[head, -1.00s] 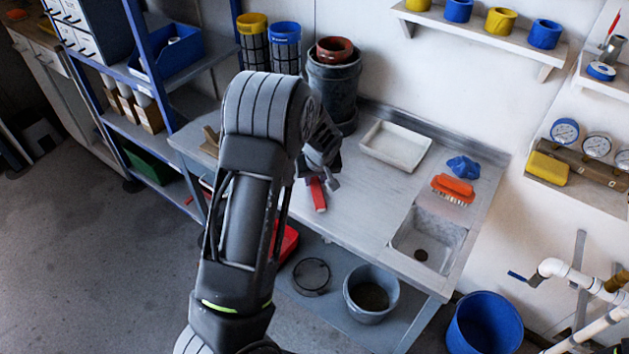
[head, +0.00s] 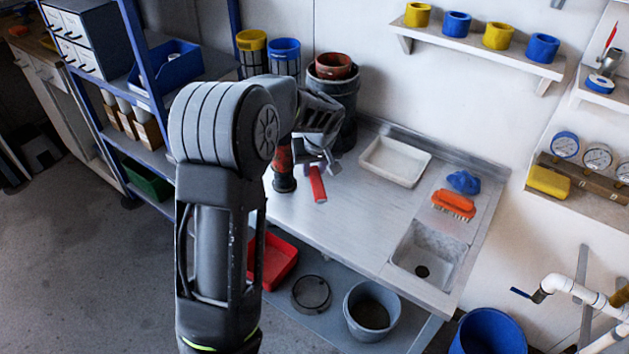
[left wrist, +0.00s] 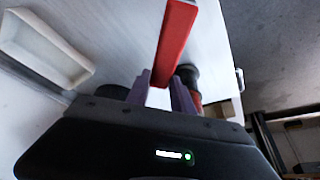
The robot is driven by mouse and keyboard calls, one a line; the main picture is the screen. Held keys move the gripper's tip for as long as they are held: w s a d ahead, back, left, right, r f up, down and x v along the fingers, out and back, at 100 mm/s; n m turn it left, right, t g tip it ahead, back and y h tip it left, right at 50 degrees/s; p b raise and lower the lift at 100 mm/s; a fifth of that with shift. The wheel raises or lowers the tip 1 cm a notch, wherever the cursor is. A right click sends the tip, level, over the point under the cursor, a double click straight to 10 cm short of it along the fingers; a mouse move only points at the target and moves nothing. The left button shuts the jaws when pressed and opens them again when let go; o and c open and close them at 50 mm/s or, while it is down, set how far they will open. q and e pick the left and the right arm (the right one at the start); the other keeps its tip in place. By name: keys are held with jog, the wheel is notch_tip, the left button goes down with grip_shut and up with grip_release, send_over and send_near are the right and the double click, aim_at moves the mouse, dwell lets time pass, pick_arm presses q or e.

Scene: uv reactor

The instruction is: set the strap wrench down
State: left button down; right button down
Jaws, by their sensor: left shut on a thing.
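The strap wrench shows as a red handle (head: 317,184) over the metal bench top in the head view. My left gripper (head: 320,165) is shut on it. In the left wrist view the red handle (left wrist: 173,40) sticks out away from the purple fingers (left wrist: 162,92), over the pale bench surface. The strap end is not clearly seen. I cannot tell whether the handle touches the bench or hangs just above it. My right gripper is in neither view.
A red and black upright fitting (head: 284,170) stands close left of the gripper. A dark bucket (head: 343,95) stands behind. A white tray (head: 395,161), orange brush (head: 453,205), blue cloth (head: 463,182) and sink (head: 428,254) lie right. The bench middle (head: 350,225) is clear.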

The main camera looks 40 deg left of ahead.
pick_arm(q)
jog(key=shift+r, duration=0.25)
dwell(0.4)
jog(key=s+d+r+m+t+h, duration=0.1)
jog(key=s+d+m+h, duration=0.2)
jog(key=d+m, duration=0.6)
jog(key=d, duration=1.3)
jog(key=shift+s+d, duration=0.2)
jog(key=shift+d, duration=0.2)
